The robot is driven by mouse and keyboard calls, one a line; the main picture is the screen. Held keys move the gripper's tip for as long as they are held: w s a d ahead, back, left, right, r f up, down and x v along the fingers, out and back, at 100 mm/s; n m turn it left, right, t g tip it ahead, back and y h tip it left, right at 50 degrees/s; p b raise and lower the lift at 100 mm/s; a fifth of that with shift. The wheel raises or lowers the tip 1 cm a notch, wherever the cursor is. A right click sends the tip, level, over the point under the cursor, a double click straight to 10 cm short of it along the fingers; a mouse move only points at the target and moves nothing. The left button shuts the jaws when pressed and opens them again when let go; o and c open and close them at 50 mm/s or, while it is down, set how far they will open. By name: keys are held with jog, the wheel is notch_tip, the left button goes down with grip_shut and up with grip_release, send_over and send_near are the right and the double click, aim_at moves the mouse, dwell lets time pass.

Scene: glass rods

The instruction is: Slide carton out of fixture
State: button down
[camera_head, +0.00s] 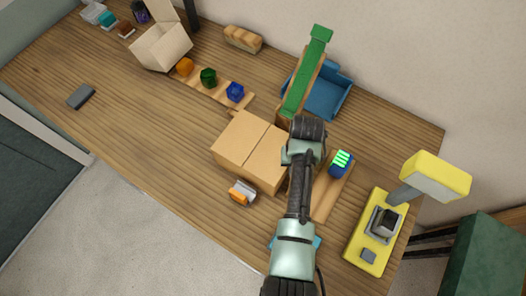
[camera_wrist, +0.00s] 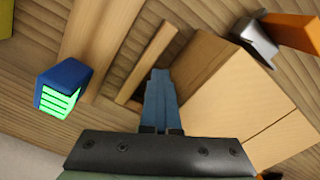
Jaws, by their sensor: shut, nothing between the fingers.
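A closed tan carton (camera_head: 250,150) with a seam along its top lies on the wooden table, left of my arm. In the wrist view the carton (camera_wrist: 235,90) fills the right side. A thin wooden strip (camera_wrist: 150,62), perhaps part of the fixture, runs on the table left of it, with a gap between. My gripper (camera_wrist: 160,75) has its blue fingers shut together and empty. In that view they are over the gap between strip and carton, close to the carton's side. I cannot tell whether they touch it. In the head view my arm hides the fingers and the carton's right edge.
A blue block with a green striped face (camera_head: 341,163) sits on a plank right of my arm. An orange-and-grey object (camera_head: 242,192) lies before the carton. A green-topped upright (camera_head: 307,72) and blue bin (camera_head: 328,95) stand behind. A yellow device (camera_head: 375,232) stands right. Left-front table is mostly clear.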

aim_at(273, 154)
jog(key=shift+w+a+b, duration=0.55)
jog(key=shift+w+a, duration=0.4)
jog(key=shift+a, duration=0.45)
jog(key=shift+w+a+b, duration=0.6)
jog(key=shift+w+a, duration=0.4)
jog(key=shift+a, duration=0.45)
jog(key=shift+w+a+b, duration=0.55)
jog(key=shift+w+a, duration=0.4)
jog(key=shift+a, duration=0.45)
jog(key=shift+s+d+r+p, duration=0.1)
jog(key=shift+s+d+p, duration=0.45)
jog(key=shift+d+p, duration=0.2)
jog(key=shift+s+d+p, duration=0.5)
jog(key=shift+d+p, duration=0.1)
jog(key=shift+d, duration=0.15)
notch_tip(273, 154, up, 12)
jog(key=p, duration=1.1)
jog(key=shift+p, duration=0.35)
jog(key=shift+w, duration=0.1)
